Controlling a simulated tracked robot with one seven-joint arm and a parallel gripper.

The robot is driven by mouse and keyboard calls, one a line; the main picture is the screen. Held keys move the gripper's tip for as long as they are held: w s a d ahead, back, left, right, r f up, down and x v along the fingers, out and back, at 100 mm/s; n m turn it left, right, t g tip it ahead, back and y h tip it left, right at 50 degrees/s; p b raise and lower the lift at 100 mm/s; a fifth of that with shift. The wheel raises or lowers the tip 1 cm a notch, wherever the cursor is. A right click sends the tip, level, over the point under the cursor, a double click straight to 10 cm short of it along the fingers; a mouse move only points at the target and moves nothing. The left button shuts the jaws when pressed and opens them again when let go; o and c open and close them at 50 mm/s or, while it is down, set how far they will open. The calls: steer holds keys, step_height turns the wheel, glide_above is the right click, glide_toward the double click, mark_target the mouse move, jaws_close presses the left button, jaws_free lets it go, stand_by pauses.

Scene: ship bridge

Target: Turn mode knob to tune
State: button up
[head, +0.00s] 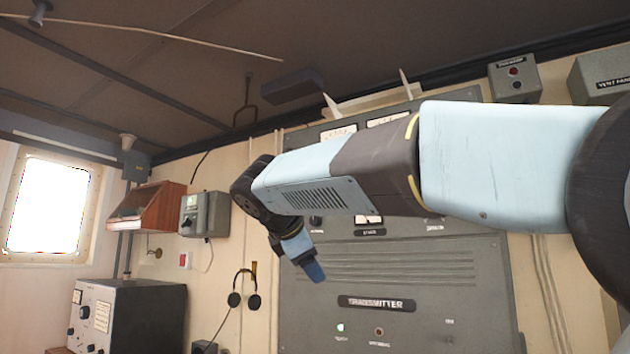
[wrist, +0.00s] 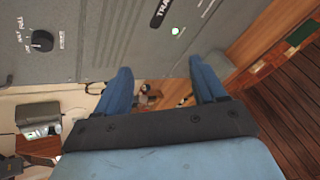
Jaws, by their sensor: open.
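My gripper (head: 312,268) is in front of the grey transmitter cabinet (head: 400,265), pointing down and slightly right in the head view. In the wrist view my gripper (wrist: 159,68) shows two blue fingers spread apart with nothing between them. A black round knob (wrist: 41,41) with white lettering around it sits on a grey panel at the upper left of the wrist view, apart from the fingers. I cannot read its lettering well enough to tell whether it is the mode knob, or its setting. My arm hides much of the cabinet's upper part in the head view.
A green lamp (head: 340,327) is lit low on the cabinet and also shows in the wrist view (wrist: 176,31). A headset (head: 244,290) hangs on the wall left of the cabinet. A grey instrument box (head: 150,310) stands at the lower left.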

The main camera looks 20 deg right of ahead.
steer(key=w+a+r+n+t+h, duration=0.1)
steer(key=w+r+n+h, duration=0.25)
steer(key=r, duration=0.75)
steer(key=w+a+r+n+h, duration=0.2)
steer(key=w+r+n+h, duration=0.15)
steer(key=r, duration=0.75)
steer(key=x, duration=1.3)
steer(key=shift+w+d+m, duration=0.2)
steer(key=shift+w+m, duration=0.2)
steer(key=shift+w, duration=0.1)
steer(key=shift+f, duration=0.1)
steer(key=shift+c, duration=0.5)
steer(key=c, duration=1)
steer(key=shift+o, duration=0.2)
